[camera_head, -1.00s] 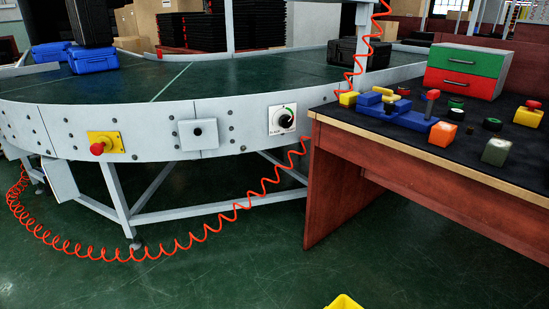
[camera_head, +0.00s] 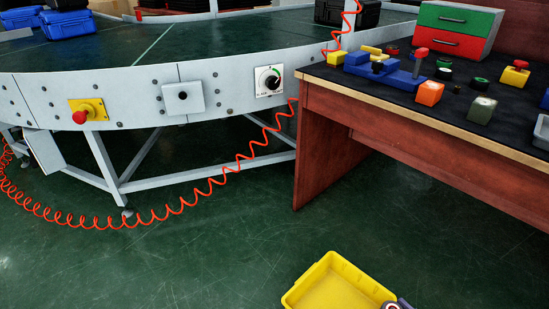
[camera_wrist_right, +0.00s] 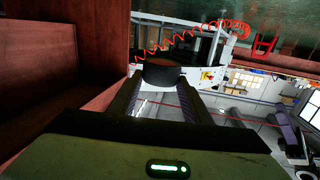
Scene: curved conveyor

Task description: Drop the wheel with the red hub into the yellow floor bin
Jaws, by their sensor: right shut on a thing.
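My right gripper (camera_wrist_right: 158,98) is shut on a dark round wheel (camera_wrist_right: 161,73), which sits between its fingertips in the right wrist view. The wheel's hub colour is not clear there. In the head view, a small dark piece with a red and white round face (camera_head: 391,305) shows at the bottom edge, beside the bin's near right corner; most of it is cut off. The yellow floor bin (camera_head: 322,266) stands on the green floor at the bottom, partly cut off. Its visible inside is empty. My left gripper is not in view.
A red-brown workbench (camera_head: 345,130) stands at the right, with a blue fixture (camera_head: 395,72), small coloured blocks and a drawer box (camera_head: 455,32). A curved conveyor (camera_head: 140,90) runs along the back left. A red coiled cable (camera_head: 180,208) hangs low before it. Floor left of the bin is clear.

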